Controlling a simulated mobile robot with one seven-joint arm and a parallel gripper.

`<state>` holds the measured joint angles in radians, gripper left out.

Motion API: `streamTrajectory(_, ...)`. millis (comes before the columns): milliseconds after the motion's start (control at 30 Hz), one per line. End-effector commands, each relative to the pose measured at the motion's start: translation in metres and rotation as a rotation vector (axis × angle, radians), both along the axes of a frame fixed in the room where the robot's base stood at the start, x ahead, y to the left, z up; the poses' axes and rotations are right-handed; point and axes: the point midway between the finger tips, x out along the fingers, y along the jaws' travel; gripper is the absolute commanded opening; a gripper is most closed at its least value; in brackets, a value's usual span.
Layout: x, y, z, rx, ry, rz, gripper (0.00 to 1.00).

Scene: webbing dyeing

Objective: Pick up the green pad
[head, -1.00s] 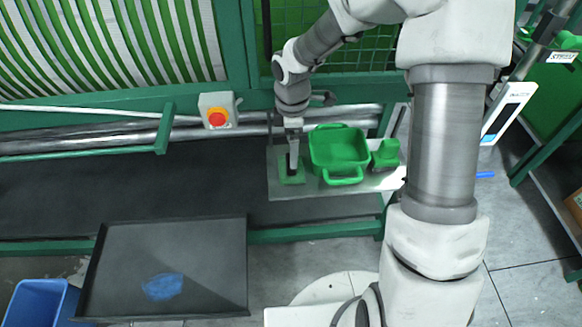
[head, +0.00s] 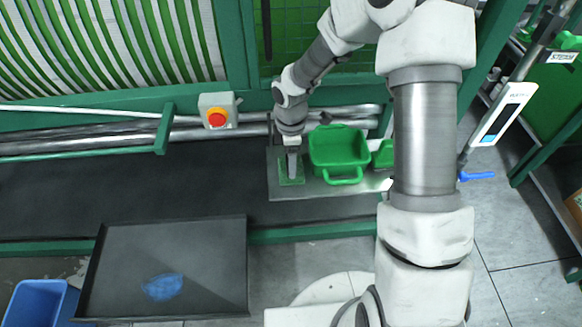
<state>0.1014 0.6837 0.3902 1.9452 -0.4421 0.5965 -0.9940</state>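The green pad (head: 284,181) lies flat near the left end of the grey metal shelf, left of a green tray. My gripper (head: 292,174) points down over the pad and covers its middle, so only the edges show. The fingers look small and end-on, and whether they touch the pad or are open or shut cannot be made out.
The green tray (head: 339,148) with handles stands close right of the pad on the metal shelf (head: 325,189). A smaller green container (head: 383,155) is partly hidden behind my arm. A red-button box (head: 217,111) is left. A black tray (head: 200,255) with a blue patch lies front left.

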Motion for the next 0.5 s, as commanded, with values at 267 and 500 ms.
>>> streamTrajectory(267,0.0001,0.0001,0.0004,0.000,0.000,0.000,0.16)
streamTrajectory(500,0.0002,0.0001,0.0016,0.000,-0.001,0.000,0.16)
